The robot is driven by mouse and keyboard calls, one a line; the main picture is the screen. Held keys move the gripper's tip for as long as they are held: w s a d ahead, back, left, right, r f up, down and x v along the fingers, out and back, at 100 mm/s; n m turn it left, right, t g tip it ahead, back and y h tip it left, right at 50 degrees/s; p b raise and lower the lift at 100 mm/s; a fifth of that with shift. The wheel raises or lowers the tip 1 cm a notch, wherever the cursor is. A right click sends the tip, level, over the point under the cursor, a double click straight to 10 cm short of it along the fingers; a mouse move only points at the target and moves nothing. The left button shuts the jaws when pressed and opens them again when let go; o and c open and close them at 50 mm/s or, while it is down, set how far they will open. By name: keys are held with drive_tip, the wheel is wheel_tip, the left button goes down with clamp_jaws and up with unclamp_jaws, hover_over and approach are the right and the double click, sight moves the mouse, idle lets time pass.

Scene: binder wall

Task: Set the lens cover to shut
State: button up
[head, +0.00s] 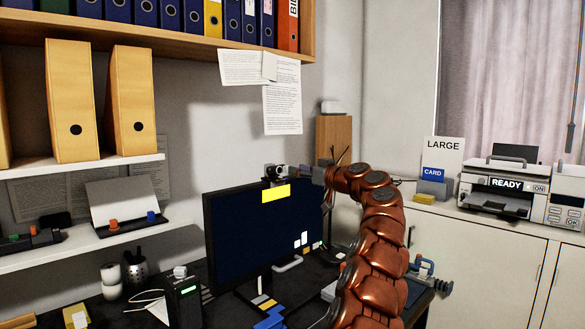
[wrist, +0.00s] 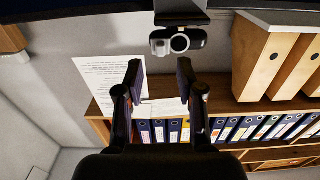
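The webcam (head: 273,172) sits on the top edge of the dark monitor (head: 262,232) in the head view, above a yellow note. In the wrist view, which looks upside down, the webcam (wrist: 178,42) is at top centre, with a round, light-ringed lens and a small grey piece beside it. I cannot tell for certain which part is the lens cover or how it is set. My gripper (wrist: 158,78) is open and empty, its two dark fingers apart just below the webcam in that picture. In the head view my gripper (head: 317,174) is just right of the webcam, partly hidden by my arm.
Papers (head: 272,90) hang on the wall behind the monitor, under a shelf of binders (head: 195,18). A printer (head: 504,185) stands on the cabinet at right. The desk holds a small black device (head: 184,300) and other items.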

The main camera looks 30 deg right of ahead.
sight(287, 169)
drive_tip(key=shift+p+x, duration=0.6)
drive_tip(key=shift+x, duration=1.15)
drive_tip(key=shift+c, duration=0.4)
clamp_jaws()
